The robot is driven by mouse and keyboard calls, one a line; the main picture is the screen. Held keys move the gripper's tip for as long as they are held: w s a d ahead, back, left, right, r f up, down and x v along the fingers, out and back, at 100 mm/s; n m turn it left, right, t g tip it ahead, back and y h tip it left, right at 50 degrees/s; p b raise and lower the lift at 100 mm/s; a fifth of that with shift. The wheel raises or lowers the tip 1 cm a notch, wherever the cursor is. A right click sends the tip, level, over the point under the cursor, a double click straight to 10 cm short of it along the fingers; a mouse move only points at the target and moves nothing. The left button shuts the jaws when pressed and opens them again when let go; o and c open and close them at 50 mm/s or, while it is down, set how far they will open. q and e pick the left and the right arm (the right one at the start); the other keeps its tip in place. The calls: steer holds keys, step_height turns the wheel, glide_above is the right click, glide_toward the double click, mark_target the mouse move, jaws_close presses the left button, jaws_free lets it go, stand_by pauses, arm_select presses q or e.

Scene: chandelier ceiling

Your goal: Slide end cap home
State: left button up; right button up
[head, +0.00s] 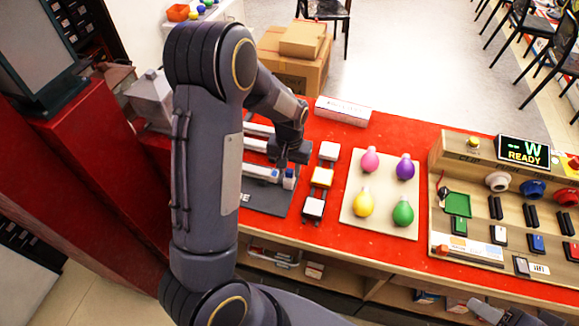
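My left gripper (290,164) points down over the right end of a dark board (268,198) on the red table. The board carries several pale rails (258,146). A small white and blue block (289,179), which looks like the end cap, stands right below the fingers at the end of the nearest rail (258,171). A narrow gap seems to separate it from the rail. I cannot tell whether the fingers touch it or how far apart they are. My arm hides the board's left part.
White and yellow blocks (320,178) stand in a column just right of the board. Beyond are a pale board with coloured bulbs (364,204) and a wooden console (466,240) with a "READY" screen (524,151). A long white box (343,111) lies at the back edge.

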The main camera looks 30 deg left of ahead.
arm_select(q)
jaws_close()
steer(key=shift+s+a+b, duration=0.2)
steer(key=shift+a, duration=0.65)
steer(key=shift+s+a+b, duration=0.2)
steer(key=shift+a, duration=0.65)
steer(key=shift+o, duration=1.6)
jaws_free()
step_height(320, 180, up, 8)
steer(key=shift+b, duration=0.35)
steer(key=shift+f, duration=0.1)
